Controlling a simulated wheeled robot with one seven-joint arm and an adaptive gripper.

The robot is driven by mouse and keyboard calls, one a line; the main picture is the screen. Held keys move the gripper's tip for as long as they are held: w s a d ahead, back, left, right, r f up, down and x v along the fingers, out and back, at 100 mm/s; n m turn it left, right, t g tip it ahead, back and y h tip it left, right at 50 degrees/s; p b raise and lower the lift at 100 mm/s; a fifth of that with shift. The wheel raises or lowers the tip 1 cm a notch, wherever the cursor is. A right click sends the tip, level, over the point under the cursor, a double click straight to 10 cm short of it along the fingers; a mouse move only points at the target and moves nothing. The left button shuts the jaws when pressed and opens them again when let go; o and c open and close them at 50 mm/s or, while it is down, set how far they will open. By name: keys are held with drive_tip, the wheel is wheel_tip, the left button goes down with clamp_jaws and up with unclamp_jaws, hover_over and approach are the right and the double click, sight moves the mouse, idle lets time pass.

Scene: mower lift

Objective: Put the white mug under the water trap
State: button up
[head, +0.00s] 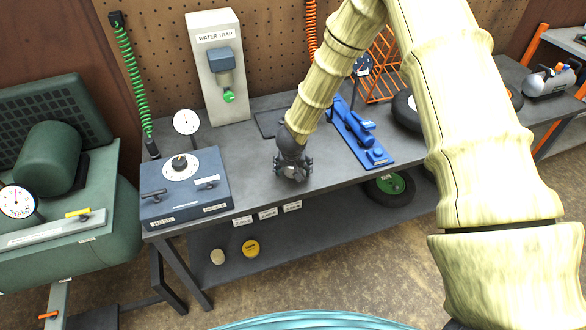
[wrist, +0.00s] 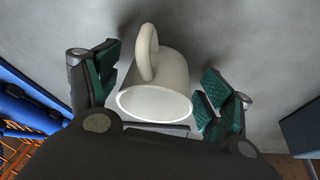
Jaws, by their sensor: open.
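The white mug (wrist: 167,73) shows in the wrist view between my gripper's two green-padded fingers. Its open mouth faces the camera and its handle points up in that picture. My gripper (wrist: 160,88) is open around the mug, and I cannot tell whether either pad touches it. In the head view my gripper (head: 294,170) is low over the grey bench top, and only a small pale part of the mug shows between the fingers. The water trap (head: 224,70) is on a light panel at the back of the bench, left of my gripper, with a green knob at its bottom.
A blue box with a dial (head: 186,187) stands at the bench's left end, with a round gauge (head: 186,122) behind it. A blue jack (head: 358,133) lies right of my gripper. A dark flat pad (head: 268,124) lies behind it. Bench top (head: 240,160) left of my gripper is clear.

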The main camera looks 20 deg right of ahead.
drive_tip(key=v, duration=1.2)
